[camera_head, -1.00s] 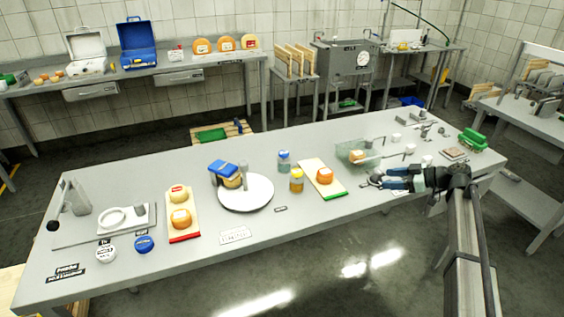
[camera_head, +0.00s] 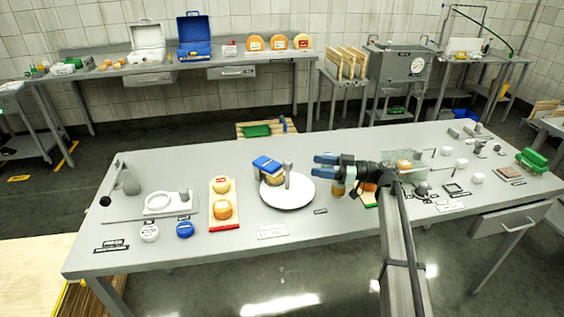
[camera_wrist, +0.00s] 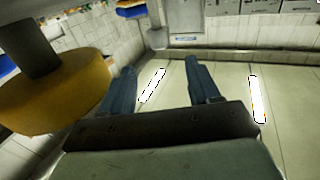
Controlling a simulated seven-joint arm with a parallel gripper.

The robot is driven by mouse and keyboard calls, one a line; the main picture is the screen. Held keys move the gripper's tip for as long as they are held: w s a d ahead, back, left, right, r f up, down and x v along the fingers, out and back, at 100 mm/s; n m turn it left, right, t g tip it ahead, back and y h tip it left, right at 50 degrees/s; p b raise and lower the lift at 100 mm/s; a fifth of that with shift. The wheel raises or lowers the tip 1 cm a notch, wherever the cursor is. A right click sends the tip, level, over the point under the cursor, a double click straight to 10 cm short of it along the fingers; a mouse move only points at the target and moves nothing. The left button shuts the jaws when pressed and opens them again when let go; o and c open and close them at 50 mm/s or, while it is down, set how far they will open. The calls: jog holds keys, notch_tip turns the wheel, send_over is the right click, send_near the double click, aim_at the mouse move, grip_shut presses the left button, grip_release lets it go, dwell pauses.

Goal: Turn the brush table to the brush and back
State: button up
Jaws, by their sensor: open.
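The brush table, a white round plate (camera_head: 300,199), lies on the workbench with a grey upright post (camera_head: 288,172) on it. At its left a blue brush (camera_head: 267,163) sits above an orange cheese (camera_head: 272,181). My gripper (camera_head: 318,166) is open and empty, to the right of the post, its blue fingers pointing left. It appears above the bench and apart from the post. In the wrist view my gripper (camera_wrist: 160,68) shows nothing between its fingers. A yellow-orange round body (camera_wrist: 55,95) with a dark stem is at left; I cannot tell which object it is.
A board with two cheeses (camera_head: 222,209) lies left of the plate. A jar and another board are partly hidden behind my gripper. A clear box with small parts stands right of my arm.

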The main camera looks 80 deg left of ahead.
send_over(287, 176)
jog(key=s+a, duration=0.1)
jog(key=a, duration=0.1)
jog(key=shift+s+d, duration=0.2)
jog(key=shift+d, duration=0.05)
dwell(0.3)
grip_shut()
dwell(0.4)
